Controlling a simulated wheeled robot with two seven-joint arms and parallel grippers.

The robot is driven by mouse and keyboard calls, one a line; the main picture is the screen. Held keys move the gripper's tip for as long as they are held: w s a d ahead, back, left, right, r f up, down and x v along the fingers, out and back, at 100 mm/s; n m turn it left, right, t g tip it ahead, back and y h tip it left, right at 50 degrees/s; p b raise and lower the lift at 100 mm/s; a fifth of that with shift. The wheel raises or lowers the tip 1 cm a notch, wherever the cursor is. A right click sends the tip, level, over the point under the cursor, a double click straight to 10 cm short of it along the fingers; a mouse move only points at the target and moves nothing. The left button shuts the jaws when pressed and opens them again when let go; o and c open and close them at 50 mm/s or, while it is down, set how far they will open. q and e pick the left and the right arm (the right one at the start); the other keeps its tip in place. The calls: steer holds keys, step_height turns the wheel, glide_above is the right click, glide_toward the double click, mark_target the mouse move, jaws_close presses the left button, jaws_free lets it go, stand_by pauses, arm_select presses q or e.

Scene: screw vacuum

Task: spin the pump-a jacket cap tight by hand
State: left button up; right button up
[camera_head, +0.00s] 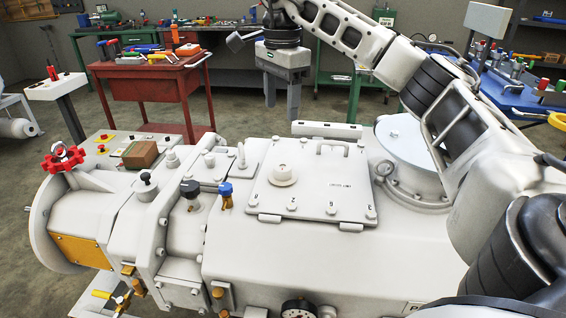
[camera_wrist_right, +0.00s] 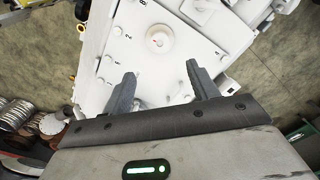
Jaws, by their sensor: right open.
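The screw vacuum pump (camera_head: 330,255) is a large pale grey machine across the front. A round pale cap (camera_head: 283,174) sits on its square bolted cover plate (camera_head: 340,190); the cap also shows in the right wrist view (camera_wrist_right: 159,40). A black cap (camera_head: 190,189) and a blue cap (camera_head: 225,189) stand left of the plate. No readable label shows which is the jacket cap. My right gripper (camera_head: 282,108) points down, open and empty, above and behind the cover plate, apart from the caps. Its two fingers are spread in the right wrist view (camera_wrist_right: 161,82). My left gripper is not in view.
A red handwheel (camera_head: 62,158) is at the pump's left end. A round flanged dome (camera_head: 400,150) stands right of the plate, under my right arm. A red tool cart (camera_head: 155,85) and a blue bench (camera_head: 520,90) stand behind.

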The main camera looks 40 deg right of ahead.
mark_target(283, 166)
steer(key=f, duration=1.5)
steer(key=shift+s+d+f, duration=0.15)
steer(key=shift+d+f, duration=0.1)
steer(key=shift+f, duration=0.05)
steer(key=c, duration=1)
